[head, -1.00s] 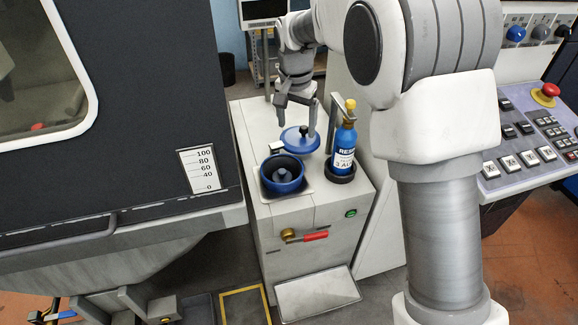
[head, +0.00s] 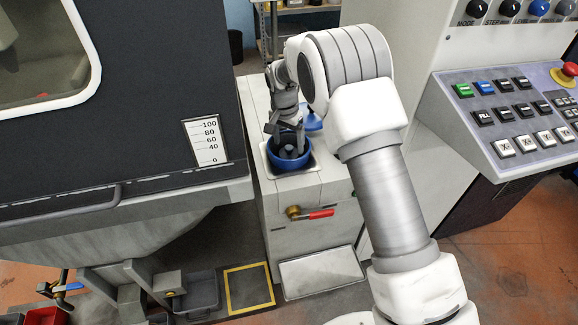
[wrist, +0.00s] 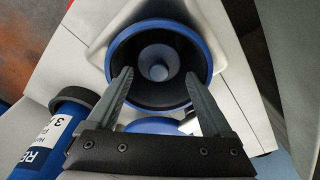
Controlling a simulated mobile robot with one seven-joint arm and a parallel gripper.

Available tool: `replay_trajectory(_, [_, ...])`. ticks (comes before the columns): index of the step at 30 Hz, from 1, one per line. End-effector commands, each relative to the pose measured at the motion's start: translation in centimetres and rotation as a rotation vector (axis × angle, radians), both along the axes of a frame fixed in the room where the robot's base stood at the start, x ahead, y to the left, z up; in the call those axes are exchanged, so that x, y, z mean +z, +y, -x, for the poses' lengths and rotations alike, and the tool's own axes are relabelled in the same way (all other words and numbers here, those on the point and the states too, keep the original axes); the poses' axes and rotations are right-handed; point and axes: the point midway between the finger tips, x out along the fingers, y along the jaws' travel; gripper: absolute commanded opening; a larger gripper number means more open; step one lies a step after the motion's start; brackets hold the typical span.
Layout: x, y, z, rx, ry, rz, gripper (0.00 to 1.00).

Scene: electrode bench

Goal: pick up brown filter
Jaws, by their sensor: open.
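No brown filter can be made out in these frames. A round blue pot (head: 275,167) stands open on the white cabinet. The wrist view looks down into the pot (wrist: 117,43), which has a dark inside and a grey-blue round piece (wrist: 158,66) in its middle. My gripper (head: 287,145) is low over the pot. In the wrist view my gripper (wrist: 158,75) is open and empty, with one finger on either side of the middle piece. I cannot tell how deep the fingertips reach.
The blue lid (head: 312,119) lies behind the pot, partly hidden by my arm. A blue labelled bottle (wrist: 45,140) stands close to the gripper in the wrist view. A red-handled valve (head: 320,214) is on the cabinet front (head: 290,240). A dark machine (head: 150,100) flanks the cabinet at left.

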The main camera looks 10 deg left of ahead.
Motion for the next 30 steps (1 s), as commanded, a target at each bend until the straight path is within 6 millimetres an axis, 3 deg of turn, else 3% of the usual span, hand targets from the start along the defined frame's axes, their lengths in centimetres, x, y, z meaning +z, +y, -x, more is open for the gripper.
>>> replay_trajectory(8, [-1.7,-0.1,-0.1,0.0,0.0,0.0,0.85])
replay_trajectory(16, [-5.6,-0.4,-0.3,-0.001,0.001,0.002,0.85])
replay_trajectory(24, [-6.0,-0.3,-0.4,0.0,-0.001,0.0,0.85])
replay_trajectory(30, [-6.0,-0.3,-0.4,0.0,-0.001,0.0,0.49])
